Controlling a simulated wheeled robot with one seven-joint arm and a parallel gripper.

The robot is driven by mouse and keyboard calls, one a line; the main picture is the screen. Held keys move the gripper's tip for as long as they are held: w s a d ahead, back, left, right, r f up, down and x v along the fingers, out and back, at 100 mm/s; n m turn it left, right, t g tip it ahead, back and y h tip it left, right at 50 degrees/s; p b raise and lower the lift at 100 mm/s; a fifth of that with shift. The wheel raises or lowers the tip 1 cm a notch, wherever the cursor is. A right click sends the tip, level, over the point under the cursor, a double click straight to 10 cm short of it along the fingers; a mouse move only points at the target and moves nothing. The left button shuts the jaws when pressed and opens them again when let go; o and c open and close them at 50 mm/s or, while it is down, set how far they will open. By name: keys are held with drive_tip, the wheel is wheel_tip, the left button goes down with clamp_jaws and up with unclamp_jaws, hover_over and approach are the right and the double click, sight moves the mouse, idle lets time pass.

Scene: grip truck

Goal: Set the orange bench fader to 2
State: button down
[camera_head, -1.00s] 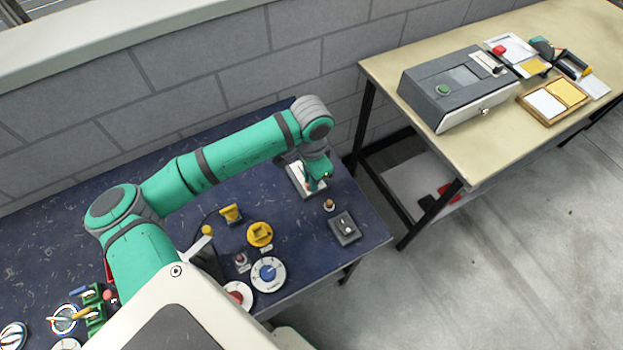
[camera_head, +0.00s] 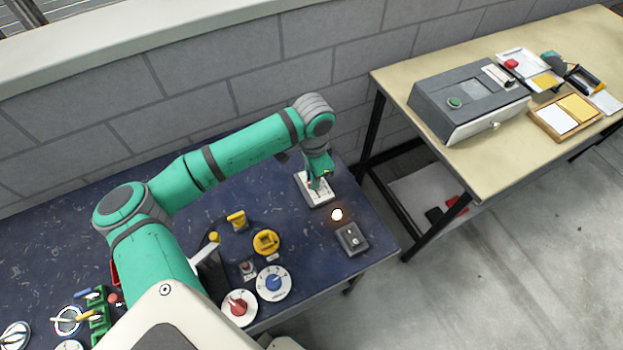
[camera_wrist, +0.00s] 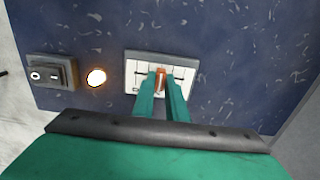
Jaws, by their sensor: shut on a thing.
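The orange fader knob (camera_wrist: 160,80) shows in the wrist view between the two green fingertips of my gripper (camera_wrist: 160,74). The gripper is shut on it. The knob sits near the middle of a white fader panel (camera_wrist: 186,66) with dark scale lines. The scale's numbers are too small to read, so I cannot tell the exact setting. In the head view the panel (camera_head: 316,202) lies on the dark blue bench, with my gripper (camera_head: 317,184) over it, largely hiding the knob.
A glowing lamp (camera_head: 337,215) and a grey rocker switch box (camera_head: 351,238) stand beside the panel. A yellow knob (camera_head: 266,242), a blue dial (camera_head: 273,282) and a red dial (camera_head: 238,307) are nearer me. A beige table (camera_head: 490,160) stands to the right.

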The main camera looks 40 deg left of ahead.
drive_tip(key=c, duration=1.8)
unclamp_jaws()
drive_tip(key=shift+o, duration=0.2)
wheel_tip(320, 180, up, 11)
drive_tip(key=shift+f, duration=0.1)
